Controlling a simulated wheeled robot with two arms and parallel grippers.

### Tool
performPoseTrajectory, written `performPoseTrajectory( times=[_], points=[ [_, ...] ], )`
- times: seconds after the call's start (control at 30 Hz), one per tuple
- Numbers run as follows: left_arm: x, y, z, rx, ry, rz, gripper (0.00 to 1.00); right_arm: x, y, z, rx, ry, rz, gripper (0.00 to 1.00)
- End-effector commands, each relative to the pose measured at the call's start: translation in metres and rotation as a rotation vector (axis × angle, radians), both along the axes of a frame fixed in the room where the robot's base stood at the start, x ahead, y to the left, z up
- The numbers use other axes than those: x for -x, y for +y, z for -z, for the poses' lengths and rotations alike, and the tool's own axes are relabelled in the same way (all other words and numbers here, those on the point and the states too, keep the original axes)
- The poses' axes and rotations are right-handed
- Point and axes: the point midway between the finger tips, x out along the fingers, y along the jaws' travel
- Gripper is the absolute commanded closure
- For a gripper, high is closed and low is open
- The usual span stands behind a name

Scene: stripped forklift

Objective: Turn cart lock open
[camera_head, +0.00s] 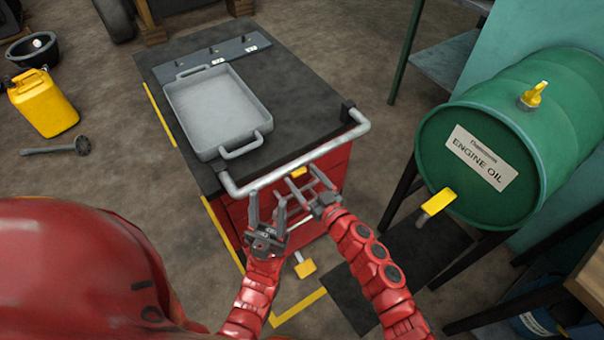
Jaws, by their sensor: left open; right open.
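The red cart (322,172) has a dark top and a grey tubular handle (297,158) along its near edge. A small yellow piece (299,172) shows on the cart's front just below the handle. A yellow pedal-like tab (305,268) sticks out low at the cart's front. I cannot tell which of the two is the lock. My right gripper (303,178) is open, with its fingers toward the yellow piece; contact cannot be made out. My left gripper (267,205) is open and empty, lower and to the left, in front of the cart.
A grey tray (218,108) and a flat metal strip (208,59) lie on the cart top. A green engine oil drum (485,140) on a stand is close on the right. A yellow jerrycan (42,103) and black bucket (33,50) stand left on open floor.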

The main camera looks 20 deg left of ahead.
Motion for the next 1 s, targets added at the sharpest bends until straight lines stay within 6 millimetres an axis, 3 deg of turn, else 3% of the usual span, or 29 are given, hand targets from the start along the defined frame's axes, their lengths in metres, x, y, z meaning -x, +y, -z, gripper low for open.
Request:
performPoseTrajectory(
  times=[0.43, 0.9, 1.0],
  points=[
    [0.0, 0.0, -0.0006, 0.0, 0.0, 0.0, 0.5, -0.0067, 0.0086, 0.0011, 0.002, 0.001, 0.0, 0.12],
    [0.0, 0.0, -0.0006, 0.0, 0.0, 0.0, 0.5, -0.0066, 0.0085, 0.0008, 0.002, 0.001, 0.0, 0.97],
    [0.0, 0.0, -0.0005, 0.0, 0.0, 0.0, 0.5, -0.0067, 0.0086, 0.0007, 0.002, -0.001, 0.0, 0.98]
  ],
)
